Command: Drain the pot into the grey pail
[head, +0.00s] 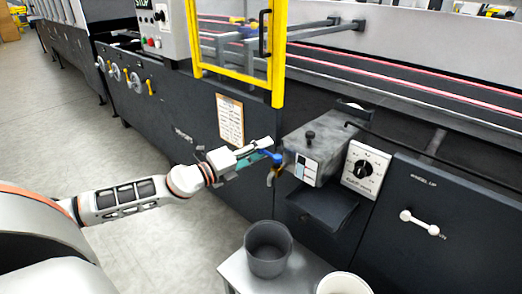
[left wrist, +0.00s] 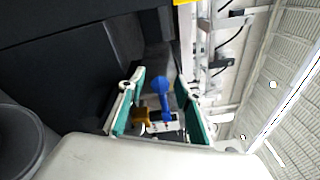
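The pot is a grey metal box (head: 322,140) with a black knob on its lid, mounted on the machine's front. A brass drain tap (head: 274,174) with a blue lever (head: 272,157) sticks out at its left end. My left gripper (head: 262,150) is at the lever. In the left wrist view its teal-padded fingers (left wrist: 158,112) are apart, with the blue lever (left wrist: 161,95) and brass tap (left wrist: 140,116) seen between them; I cannot tell whether they touch it. The grey pail (head: 268,252) stands upright below the tap, its inside dark. My right gripper is out of view.
The pail stands on a light grey stand (head: 235,272), with a white bucket (head: 343,284) to its right. A dark tray (head: 322,208) juts out under the pot. A dial panel (head: 365,168) is right of the pot. A yellow guard frame (head: 279,60) rises above my gripper. Open floor lies left.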

